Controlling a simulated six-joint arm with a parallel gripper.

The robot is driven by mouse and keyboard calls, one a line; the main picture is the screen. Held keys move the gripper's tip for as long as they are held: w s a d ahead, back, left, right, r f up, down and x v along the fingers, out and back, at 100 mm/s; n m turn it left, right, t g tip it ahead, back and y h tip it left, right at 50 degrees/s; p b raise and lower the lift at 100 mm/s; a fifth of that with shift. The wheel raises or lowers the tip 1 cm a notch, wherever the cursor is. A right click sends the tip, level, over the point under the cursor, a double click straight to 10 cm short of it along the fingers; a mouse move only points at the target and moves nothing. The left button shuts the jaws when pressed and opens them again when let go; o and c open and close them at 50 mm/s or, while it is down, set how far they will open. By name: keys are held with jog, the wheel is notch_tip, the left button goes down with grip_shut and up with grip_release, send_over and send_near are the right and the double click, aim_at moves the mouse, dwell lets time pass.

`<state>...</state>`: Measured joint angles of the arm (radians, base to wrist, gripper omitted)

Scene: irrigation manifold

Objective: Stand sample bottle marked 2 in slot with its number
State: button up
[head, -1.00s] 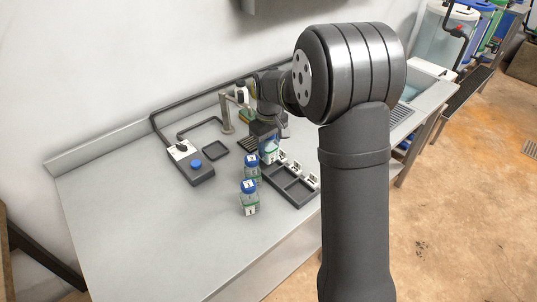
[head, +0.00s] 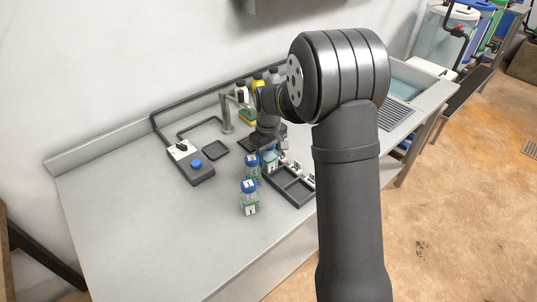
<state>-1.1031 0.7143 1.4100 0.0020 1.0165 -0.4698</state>
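A sample bottle (head: 270,162) with a white label and greenish contents is at the far left slot of the dark slotted rack (head: 303,206). Its top is hidden by my gripper (head: 269,150), which is right over it and looks shut on it, though the fingers are small and partly hidden. The number on this bottle is too small to read, and I cannot tell whether its base touches the slot floor. Small numbered tags (head: 296,167) stand along the rack's back edge. The two nearer slots are empty.
Two blue-capped bottles, a near one (head: 249,199) and a farther one (head: 252,171), stand just left of the rack. The front left bench is clear.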

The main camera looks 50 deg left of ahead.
jog(key=shift+r, duration=0.1)
notch_tip(320, 180, up, 12)
jog(key=shift+r, duration=0.1)
dwell(0.4)
notch_tip(320, 180, down, 12)
jog(key=shift+f, duration=0.25)
jog(key=shift+r, duration=2)
